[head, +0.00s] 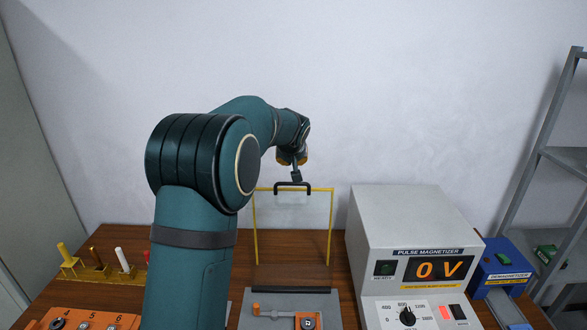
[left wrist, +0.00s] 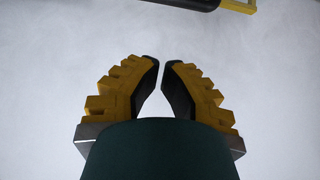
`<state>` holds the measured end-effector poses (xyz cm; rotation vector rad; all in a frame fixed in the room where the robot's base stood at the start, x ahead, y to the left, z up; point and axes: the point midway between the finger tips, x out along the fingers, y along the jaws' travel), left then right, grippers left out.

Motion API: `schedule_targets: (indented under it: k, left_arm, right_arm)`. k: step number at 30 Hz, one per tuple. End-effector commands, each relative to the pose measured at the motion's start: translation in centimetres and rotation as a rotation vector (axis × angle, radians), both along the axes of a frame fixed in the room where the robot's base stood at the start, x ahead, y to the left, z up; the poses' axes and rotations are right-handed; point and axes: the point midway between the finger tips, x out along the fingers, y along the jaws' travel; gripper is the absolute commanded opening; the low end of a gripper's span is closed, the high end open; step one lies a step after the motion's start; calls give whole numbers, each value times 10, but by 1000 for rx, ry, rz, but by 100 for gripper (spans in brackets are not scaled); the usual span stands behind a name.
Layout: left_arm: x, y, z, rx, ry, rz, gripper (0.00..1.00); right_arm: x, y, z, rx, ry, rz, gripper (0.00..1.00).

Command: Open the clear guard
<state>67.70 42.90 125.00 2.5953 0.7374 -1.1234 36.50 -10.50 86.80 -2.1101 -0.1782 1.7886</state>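The clear guard (head: 293,228) is a see-through panel with yellow edges, standing upright at the back of the table in the head view. A black handle (head: 293,184) sits on its top edge. My left gripper (head: 296,177) is just above the handle in the head view, its fingers small there. In the left wrist view the fingers (left wrist: 162,66) are narrowly apart with nothing between them. The black handle (left wrist: 185,3) and a yellow edge show at the top of that view, apart from the fingertips. My right gripper is not in view.
A grey fixture (head: 290,309) lies in front of the guard. The pulse magnetizer (head: 405,225), reading 0 V, stands to the right, beside a blue demagnetizer (head: 500,272). Coloured pegs (head: 122,259) and an orange numbered block (head: 85,318) are at left. A shelf rack (head: 545,160) stands far right.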

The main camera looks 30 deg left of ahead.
Motion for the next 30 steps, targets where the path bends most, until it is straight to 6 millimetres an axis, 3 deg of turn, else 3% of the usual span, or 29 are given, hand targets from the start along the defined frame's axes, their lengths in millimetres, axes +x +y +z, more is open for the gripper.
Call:
schedule_targets:
  k: [17,30]
  left_arm:
    - [53,34,-68,1,2,0,0]
    - [23,14,-70,1,2,-4,0]
  right_arm:
    - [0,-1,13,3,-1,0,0]
    - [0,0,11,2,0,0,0]
